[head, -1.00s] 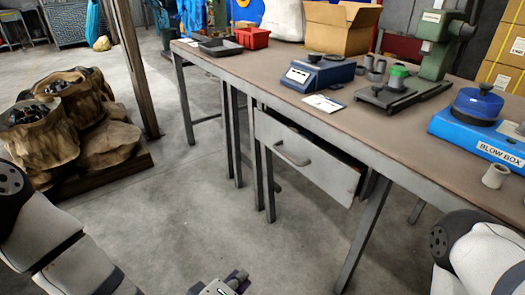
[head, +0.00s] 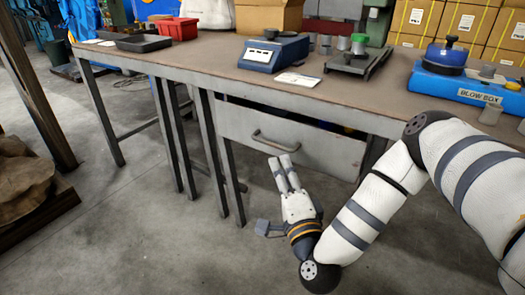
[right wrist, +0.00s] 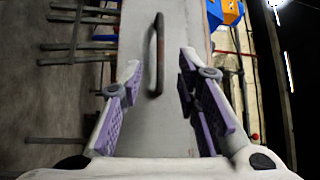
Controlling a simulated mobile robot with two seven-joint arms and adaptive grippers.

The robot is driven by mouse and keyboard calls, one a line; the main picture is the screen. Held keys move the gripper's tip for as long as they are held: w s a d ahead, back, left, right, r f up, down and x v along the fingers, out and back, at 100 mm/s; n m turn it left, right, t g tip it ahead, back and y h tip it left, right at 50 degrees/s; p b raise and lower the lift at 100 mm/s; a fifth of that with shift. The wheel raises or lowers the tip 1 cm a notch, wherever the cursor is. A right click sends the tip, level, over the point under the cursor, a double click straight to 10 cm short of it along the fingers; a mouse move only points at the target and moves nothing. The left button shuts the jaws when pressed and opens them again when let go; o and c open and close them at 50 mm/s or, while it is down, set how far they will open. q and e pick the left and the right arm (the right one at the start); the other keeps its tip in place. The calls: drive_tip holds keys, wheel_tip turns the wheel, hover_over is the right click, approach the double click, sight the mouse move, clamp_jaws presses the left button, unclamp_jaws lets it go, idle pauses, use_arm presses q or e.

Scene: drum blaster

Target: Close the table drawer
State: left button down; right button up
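The table drawer (head: 330,152) has a grey metal front and stands out from under the tabletop, partly open. A dark gap shows above its front at the right side. Its bar handle (head: 275,142) is on the front, left of the middle. My right gripper (head: 284,160) is in front of the drawer, just below the handle in the head view. In the right wrist view its fingers (right wrist: 156,90) are spread, with nothing between them. The handle (right wrist: 157,55) lies ahead between the finger lines, and I see no contact. My left gripper is not in view.
The long table (head: 215,62) carries a blue scale (head: 272,53), a green-topped weight, a blue blow box (head: 460,85), a black tray (head: 144,43) and a red bin (head: 178,28). Table legs stand left of the drawer. The floor in front is clear.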

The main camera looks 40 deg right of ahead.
sight(280, 139)
drive_tip(key=b+x, duration=0.1)
drive_tip(key=x, duration=0.9)
drive_tip(key=shift+w, duration=0.1)
clamp_jaws()
drive_tip(key=d, duration=0.1)
drive_tip(key=w+d, duration=0.1)
drive_tip(key=d, duration=0.2)
drive_tip(key=shift+w+b, duration=0.25)
drive_tip(key=shift+b, duration=0.15)
drive_tip(key=shift+d+r, duration=0.1)
drive_tip(key=shift+d, duration=0.05)
